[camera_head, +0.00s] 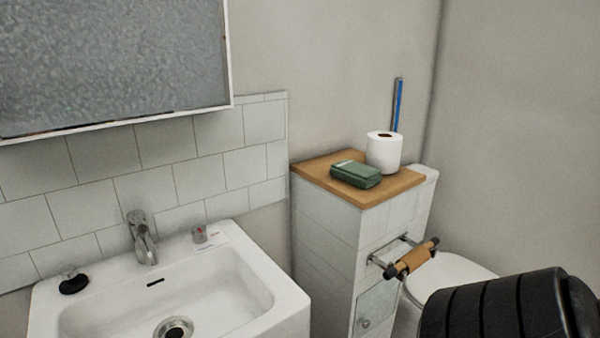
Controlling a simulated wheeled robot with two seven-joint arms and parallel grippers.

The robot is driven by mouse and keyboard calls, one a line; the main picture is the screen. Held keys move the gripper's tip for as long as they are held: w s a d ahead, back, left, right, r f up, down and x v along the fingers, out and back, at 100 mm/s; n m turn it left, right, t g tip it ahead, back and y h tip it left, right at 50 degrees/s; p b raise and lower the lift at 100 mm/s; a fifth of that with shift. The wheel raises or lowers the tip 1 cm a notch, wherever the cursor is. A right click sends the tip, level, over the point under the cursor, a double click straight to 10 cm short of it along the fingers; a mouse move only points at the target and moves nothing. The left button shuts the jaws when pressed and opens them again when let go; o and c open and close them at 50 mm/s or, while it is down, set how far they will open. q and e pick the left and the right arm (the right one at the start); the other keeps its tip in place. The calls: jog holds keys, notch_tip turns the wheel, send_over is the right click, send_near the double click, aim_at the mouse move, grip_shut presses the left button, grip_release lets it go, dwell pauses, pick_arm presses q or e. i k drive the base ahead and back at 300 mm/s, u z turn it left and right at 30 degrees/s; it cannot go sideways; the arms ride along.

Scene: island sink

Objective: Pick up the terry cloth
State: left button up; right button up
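A green folded item (356,174), which looks like the terry cloth, lies flat on the wooden top (365,201) of a white tiled cabinet. A small pale patch shows on its upper face. It sits in front of and to the left of a white toilet paper roll (384,152), close to it. Nothing covers it from this side. Neither of my grippers is in view, so their openings are hidden.
A white sink (262,290) with a metal faucet (142,238) stands left of the cabinet (325,232). A holder with a brown roll (411,259) juts from the cabinet. A toilet (450,273) is at right. A black ribbed body fills the lower right corner.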

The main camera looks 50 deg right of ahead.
aim_at(364, 176)
jog(key=z, duration=2.05)
